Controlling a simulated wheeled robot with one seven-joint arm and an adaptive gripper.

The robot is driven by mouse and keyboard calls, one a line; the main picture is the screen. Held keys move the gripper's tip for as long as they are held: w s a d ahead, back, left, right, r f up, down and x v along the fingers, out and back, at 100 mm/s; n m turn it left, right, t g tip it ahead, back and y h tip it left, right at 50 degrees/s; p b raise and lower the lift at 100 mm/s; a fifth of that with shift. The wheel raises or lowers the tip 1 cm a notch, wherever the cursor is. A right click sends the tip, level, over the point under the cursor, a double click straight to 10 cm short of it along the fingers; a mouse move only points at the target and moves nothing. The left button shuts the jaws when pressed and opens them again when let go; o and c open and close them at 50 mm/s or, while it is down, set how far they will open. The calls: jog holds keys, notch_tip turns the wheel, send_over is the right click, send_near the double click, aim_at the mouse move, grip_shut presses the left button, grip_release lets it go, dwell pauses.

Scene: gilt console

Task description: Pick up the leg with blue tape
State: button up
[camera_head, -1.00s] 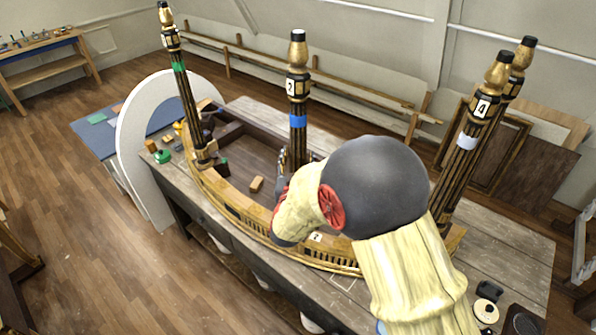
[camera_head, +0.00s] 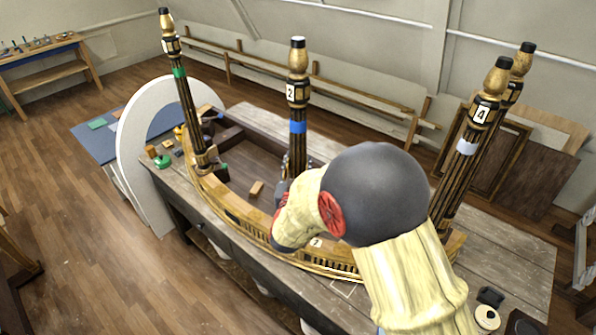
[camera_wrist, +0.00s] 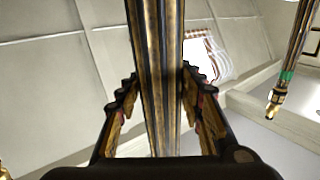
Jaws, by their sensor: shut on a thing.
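The leg with blue tape (camera_head: 297,126) is dark and gold, with a label reading 2. It stands nearly upright at the middle of the gilt console frame (camera_head: 225,207). My gripper (camera_head: 286,170) is at its lower part, partly hidden by my arm. In the wrist view, the fluted leg (camera_wrist: 160,60) runs between the two fingers of my gripper (camera_wrist: 162,105), which are shut on it. The leg's lower end is hidden behind my arm, so I cannot tell whether it touches the frame.
A green-taped leg (camera_head: 179,73) stands at the left, and a white-taped leg labelled 4 (camera_head: 468,147) at the right, with another leg behind it. A small wooden block (camera_head: 256,188) lies inside the frame. A white arch (camera_head: 128,150) stands left of the workbench.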

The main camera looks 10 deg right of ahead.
aim_at(297, 159)
jog(key=shift+r, duration=0.25)
jog(key=shift+r, duration=0.3)
notch_tip(297, 159, up, 2)
jog(key=shift+r+b, duration=0.25)
jog(key=shift+b, duration=0.4)
jog(key=s+a+r, duration=0.1)
jog(key=r, duration=0.1)
jog(key=s+a+r, duration=0.1)
jog(key=s+r, duration=0.1)
jog(key=s+a+r, duration=0.1)
jog(key=r, duration=0.1)
jog(key=shift+s+r+b, duration=0.15)
jog(key=shift+s+b, duration=0.2)
jog(key=shift+b, duration=0.05)
jog(key=s+a+r, duration=0.3)
jog(key=s+a, duration=0.1)
jog(key=s, duration=0.3)
jog(key=shift+s+r+b, duration=0.2)
jog(key=shift+b, duration=0.2)
jog(key=shift+a+r, duration=0.1)
jog(key=shift+r, duration=0.05)
jog(key=shift+r+p, duration=2)
jog(key=shift+r, duration=0.35)
